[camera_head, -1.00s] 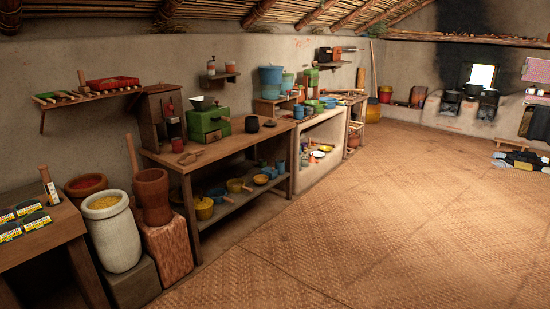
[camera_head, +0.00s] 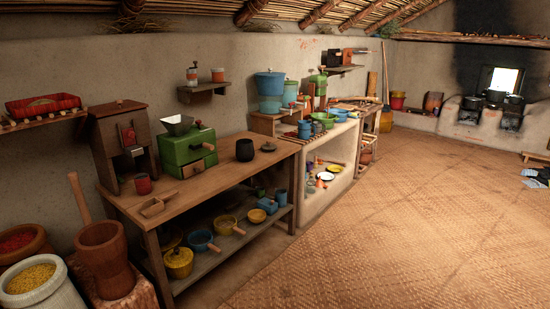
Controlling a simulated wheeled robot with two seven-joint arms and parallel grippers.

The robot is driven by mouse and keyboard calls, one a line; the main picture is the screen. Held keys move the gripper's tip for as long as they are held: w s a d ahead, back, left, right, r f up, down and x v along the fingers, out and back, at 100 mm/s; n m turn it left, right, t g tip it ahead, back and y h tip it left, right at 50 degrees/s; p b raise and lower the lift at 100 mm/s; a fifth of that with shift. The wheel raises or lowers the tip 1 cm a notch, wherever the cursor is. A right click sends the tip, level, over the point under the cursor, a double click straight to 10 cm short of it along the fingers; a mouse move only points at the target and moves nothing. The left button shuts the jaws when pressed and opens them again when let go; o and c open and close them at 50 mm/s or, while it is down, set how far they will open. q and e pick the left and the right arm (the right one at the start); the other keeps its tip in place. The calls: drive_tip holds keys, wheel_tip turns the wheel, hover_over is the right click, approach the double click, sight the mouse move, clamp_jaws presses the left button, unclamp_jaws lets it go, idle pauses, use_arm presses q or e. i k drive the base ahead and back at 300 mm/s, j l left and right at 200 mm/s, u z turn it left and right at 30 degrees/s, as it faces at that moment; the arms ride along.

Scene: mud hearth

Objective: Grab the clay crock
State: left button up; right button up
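A dark, rounded pot (camera_head: 245,150) stands upright on the wooden workbench (camera_head: 215,173), right of the green grinder (camera_head: 187,148). It may be the clay crock, but I cannot tell for sure. A small dark lid-like piece (camera_head: 268,147) lies on the bench to its right. A pale, wide-mouthed vessel (camera_head: 40,290) filled with yellow grain stands at the lower left, partly cut off by the frame. Neither of my grippers shows in the head view.
A wooden mortar (camera_head: 105,262) with a pestle stands left of the bench. The bench's lower shelf (camera_head: 215,250) holds several pots and bowls. A whitish counter (camera_head: 318,205) with dishes stands beyond.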

sight(245, 152)
drive_tip(key=i+u, duration=0.2)
drive_tip(key=i, duration=0.3)
drive_tip(key=i+l+u, duration=0.2)
drive_tip(key=i, duration=0.3)
drive_tip(key=i+l+u, duration=0.25)
drive_tip(key=i, duration=0.25)
drive_tip(key=i+l+u, duration=0.5)
drive_tip(key=i, duration=0.15)
drive_tip(key=i+l+u, duration=0.5)
drive_tip(key=l, duration=0.25)
